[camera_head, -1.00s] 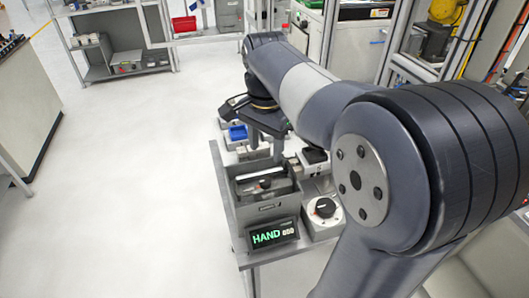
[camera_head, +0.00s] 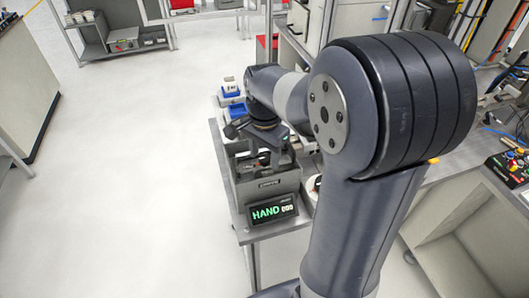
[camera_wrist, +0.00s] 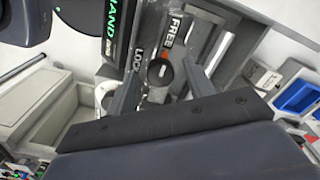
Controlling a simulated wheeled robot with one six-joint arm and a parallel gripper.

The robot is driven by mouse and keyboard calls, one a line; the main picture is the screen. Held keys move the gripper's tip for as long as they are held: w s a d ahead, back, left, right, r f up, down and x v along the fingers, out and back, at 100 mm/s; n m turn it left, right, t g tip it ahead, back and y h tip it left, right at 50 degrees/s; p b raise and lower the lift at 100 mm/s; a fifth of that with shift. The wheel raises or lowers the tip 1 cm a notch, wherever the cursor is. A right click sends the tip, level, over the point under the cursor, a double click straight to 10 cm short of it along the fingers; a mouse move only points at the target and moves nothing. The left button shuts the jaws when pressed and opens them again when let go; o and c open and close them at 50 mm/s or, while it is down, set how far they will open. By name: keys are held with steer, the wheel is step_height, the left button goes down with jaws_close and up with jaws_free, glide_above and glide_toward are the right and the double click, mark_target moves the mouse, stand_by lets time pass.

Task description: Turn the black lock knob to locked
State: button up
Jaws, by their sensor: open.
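The black lock knob (camera_wrist: 160,71) shows in the wrist view on a grey fixture, between the printed words LOCK and FREE. Which word it points to I cannot tell clearly. My gripper (camera_wrist: 161,80) is open, with one finger on each side of the knob in this view. I cannot tell whether either finger touches it or how high they are above it. In the head view my gripper (camera_head: 264,158) is over the open grey box (camera_head: 268,188), and the knob is hidden there by the gripper and the box wall.
A display (camera_head: 271,211) reading HAND stands at the front of the box, on a grey table. A white device (camera_head: 317,185) to its right is mostly behind my arm. Blue bins (camera_head: 236,109) stand behind the box. The floor at left is clear.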

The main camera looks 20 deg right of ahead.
steer(key=shift+c, duration=0.5)
steer(key=c, duration=0.9)
steer(key=shift+o, duration=0.2)
steer(key=shift+n, duration=0.3)
steer(key=n, duration=0.3)
steer(key=shift+r+n+p, duration=0.1)
steer(key=shift+n+p, duration=0.2)
steer(key=shift+p, duration=0.05)
steer(key=n, duration=0.4)
steer(key=shift+n, duration=0.3)
steer(key=n, duration=0.4)
steer(key=shift+n+p, duration=0.3)
steer(key=shift+p, duration=0.1)
steer(key=shift+n, duration=2.2)
